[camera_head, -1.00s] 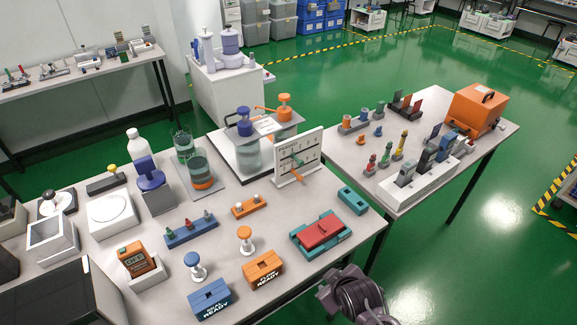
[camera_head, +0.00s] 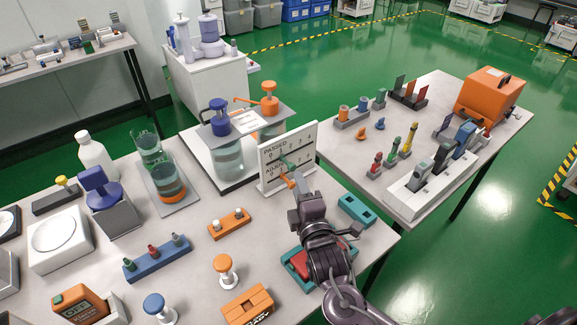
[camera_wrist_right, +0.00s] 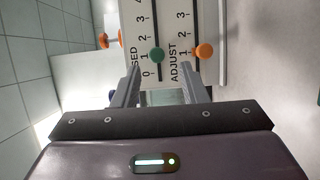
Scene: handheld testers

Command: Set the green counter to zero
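A white upright board (camera_head: 273,178) with rows marked PASSED and ADJUST stands on the near table's right rear part. Its green counter knob (camera_wrist_right: 156,55) sits on the PASSED row, near the 1; its exact reading is unclear. The green knob also shows in the head view (camera_head: 286,161). An orange knob (camera_wrist_right: 204,51) sits on the ADJUST row. My right gripper (camera_wrist_right: 161,82) is open and empty, its fingers pointing at the board with the green knob ahead between them. In the head view, my right gripper (camera_head: 294,186) is just in front of the board. My left gripper is not seen.
A two-jar pump stand (camera_head: 228,155) is behind and left of the board. A teal block (camera_head: 356,210) and a red-and-teal fixture (camera_head: 298,265), partly hidden by my arm, are nearby. An orange peg block (camera_head: 229,224) lies to the left.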

